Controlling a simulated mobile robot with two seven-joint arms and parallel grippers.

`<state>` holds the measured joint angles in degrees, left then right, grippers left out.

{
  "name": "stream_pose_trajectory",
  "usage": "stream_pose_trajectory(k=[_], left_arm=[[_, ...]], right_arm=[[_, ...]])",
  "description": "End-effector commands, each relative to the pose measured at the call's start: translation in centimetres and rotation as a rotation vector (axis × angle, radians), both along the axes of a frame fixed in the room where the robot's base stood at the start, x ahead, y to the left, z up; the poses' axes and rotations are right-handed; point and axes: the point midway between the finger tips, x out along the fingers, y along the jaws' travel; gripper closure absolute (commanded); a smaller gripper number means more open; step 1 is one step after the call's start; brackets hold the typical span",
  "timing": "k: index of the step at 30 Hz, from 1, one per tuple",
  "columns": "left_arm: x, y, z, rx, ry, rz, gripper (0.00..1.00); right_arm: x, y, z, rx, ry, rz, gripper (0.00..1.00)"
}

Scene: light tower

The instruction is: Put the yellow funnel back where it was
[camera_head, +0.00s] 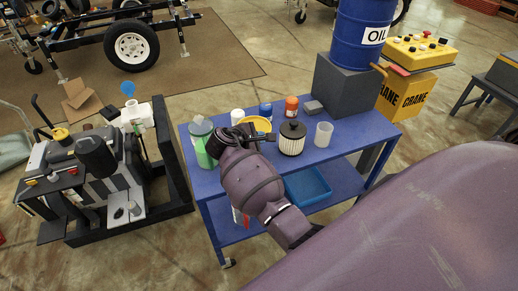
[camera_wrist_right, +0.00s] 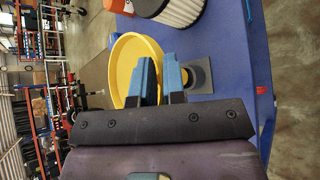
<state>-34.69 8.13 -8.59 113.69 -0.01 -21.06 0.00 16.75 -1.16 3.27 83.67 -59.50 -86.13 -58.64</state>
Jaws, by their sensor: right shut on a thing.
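The yellow funnel (camera_head: 260,124) is on the left half of the blue cart, partly hidden by my right gripper (camera_head: 246,137). In the right wrist view its round, wide yellow mouth (camera_wrist_right: 124,62) shows to the left of the fingers. The blue-tipped fingers of my right gripper (camera_wrist_right: 161,72) are shut on the funnel at its right side. My left gripper is not in view.
A dark block with an oil drum (camera_head: 361,40) stands at the back. A blue funnel (camera_head: 128,88) is on the machine at left.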

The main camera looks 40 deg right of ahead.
Motion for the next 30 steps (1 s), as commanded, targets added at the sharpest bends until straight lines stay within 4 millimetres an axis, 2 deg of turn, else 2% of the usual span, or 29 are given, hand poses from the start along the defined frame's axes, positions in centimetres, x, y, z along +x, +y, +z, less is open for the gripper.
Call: stream_pose_trajectory(k=[11, 23, 24, 29, 30], left_arm=[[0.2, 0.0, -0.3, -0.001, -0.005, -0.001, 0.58], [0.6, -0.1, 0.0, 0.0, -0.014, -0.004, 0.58], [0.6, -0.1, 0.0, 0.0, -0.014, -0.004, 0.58], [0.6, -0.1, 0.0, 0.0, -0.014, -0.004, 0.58], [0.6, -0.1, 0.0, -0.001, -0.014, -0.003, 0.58]], right_arm=[[0.0, 0.0, -4.2, 0.0, 0.002, 0.0, 1.0], [0.0, 0.0, -4.6, 0.0, 0.001, 0.001, 1.0], [0.0, 0.0, -4.6, 0.0, 0.001, 0.001, 0.88], [0.0, 0.0, -4.6, 0.0, 0.001, 0.001, 0.63], [0.0, 0.0, -4.6, 0.0, 0.001, 0.001, 0.63]])
